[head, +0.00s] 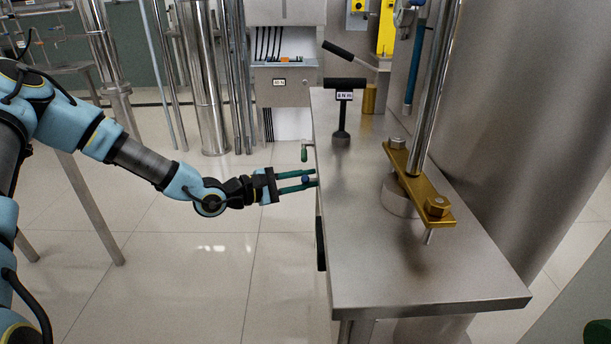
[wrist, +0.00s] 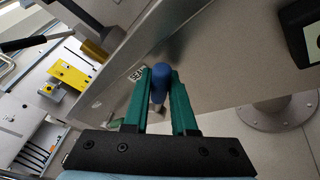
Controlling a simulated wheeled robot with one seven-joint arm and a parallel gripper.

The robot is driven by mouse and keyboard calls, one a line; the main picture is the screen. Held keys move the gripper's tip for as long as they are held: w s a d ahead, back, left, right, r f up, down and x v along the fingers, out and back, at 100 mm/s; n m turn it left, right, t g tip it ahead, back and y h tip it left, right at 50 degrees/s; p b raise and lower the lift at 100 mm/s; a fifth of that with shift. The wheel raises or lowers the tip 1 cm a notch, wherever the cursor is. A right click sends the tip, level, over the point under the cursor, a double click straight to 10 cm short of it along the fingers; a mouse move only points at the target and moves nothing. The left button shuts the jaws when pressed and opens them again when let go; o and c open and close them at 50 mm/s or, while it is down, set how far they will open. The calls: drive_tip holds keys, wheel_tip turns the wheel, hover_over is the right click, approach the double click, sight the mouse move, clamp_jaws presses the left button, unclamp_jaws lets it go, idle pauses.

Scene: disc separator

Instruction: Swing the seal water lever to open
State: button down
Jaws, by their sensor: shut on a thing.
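The seal water lever shows a rounded blue handle (wrist: 161,80) between my fingers in the wrist view. A small part of the blue handle (head: 305,180) also shows between the fingers in the head view, beside the left edge of the steel table. My gripper (head: 312,179) has two green fingers pointing right at that edge; it also shows in the wrist view (wrist: 160,90), shut on the blue handle. A label reading "SEA" (wrist: 138,73) is partly hidden by a finger. The lever's base and pivot are mostly hidden.
A green-handled lever (head: 304,153) hangs at the table edge just beyond my gripper. The steel table (head: 350,270) carries a black T-handle (head: 343,110) and a brass clamp bar (head: 420,185) around a steel column. Open tiled floor lies left of the table.

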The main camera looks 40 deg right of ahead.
idle(0.3)
drive_tip(key=c, duration=0.7)
unclamp_jaws()
drive_tip(key=shift+c, duration=0.2)
drive_tip(key=b+v, duration=0.1)
drive_tip(key=v, duration=0.9)
drive_tip(key=shift+a+b, duration=0.3)
drive_tip(key=shift+a, duration=0.1)
drive_tip(key=shift+w+r, duration=0.1)
